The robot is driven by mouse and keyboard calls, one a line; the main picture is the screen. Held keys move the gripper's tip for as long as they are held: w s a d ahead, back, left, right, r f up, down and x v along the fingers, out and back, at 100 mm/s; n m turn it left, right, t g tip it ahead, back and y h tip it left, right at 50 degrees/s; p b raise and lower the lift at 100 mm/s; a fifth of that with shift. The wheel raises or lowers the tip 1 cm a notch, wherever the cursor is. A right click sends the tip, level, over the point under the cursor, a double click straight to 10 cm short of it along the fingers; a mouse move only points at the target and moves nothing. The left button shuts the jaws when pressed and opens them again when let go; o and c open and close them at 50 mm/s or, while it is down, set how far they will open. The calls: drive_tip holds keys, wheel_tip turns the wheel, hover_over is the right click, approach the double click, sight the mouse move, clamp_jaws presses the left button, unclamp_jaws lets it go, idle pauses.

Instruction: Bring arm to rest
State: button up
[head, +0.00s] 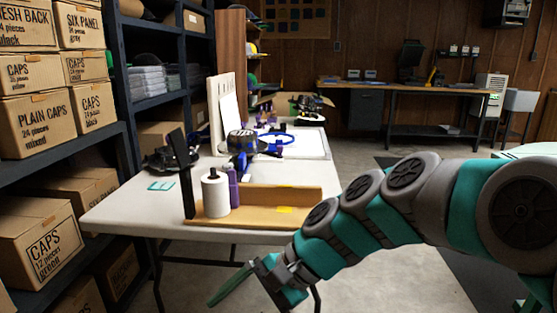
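My teal and grey arm (390,205) reaches in from the right of the head view and slopes down to the left. My gripper (252,292) hangs low in front of the white table's near edge, below the tabletop. One long teal finger points down and left, and another teal part shows to its right. The gap between them looks empty, and the fingers look spread apart. The lower tip of the right part is near the bottom of the picture.
The white table (120,212) holds a wooden tray (270,207), a white thread cone (215,194), a purple bottle (233,187) and a blue and black device (241,145). Shelves with cap boxes (38,120) stand left. A workbench (420,88) is at the back. Floor is open beyond my arm.

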drive_tip(key=s+d+f+n+h, duration=0.4)
drive_tip(key=s+d, duration=0.3)
drive_tip(key=d, duration=0.4)
drive_tip(key=s+d+f+n+h, duration=0.4)
drive_tip(key=s+d+f, duration=0.3)
drive_tip(key=d, duration=0.4)
drive_tip(key=shift+s+f+h, duration=0.15)
drive_tip(key=shift+s+h, duration=0.3)
drive_tip(key=shift+h, duration=0.15)
drive_tip(key=shift+a, duration=0.1)
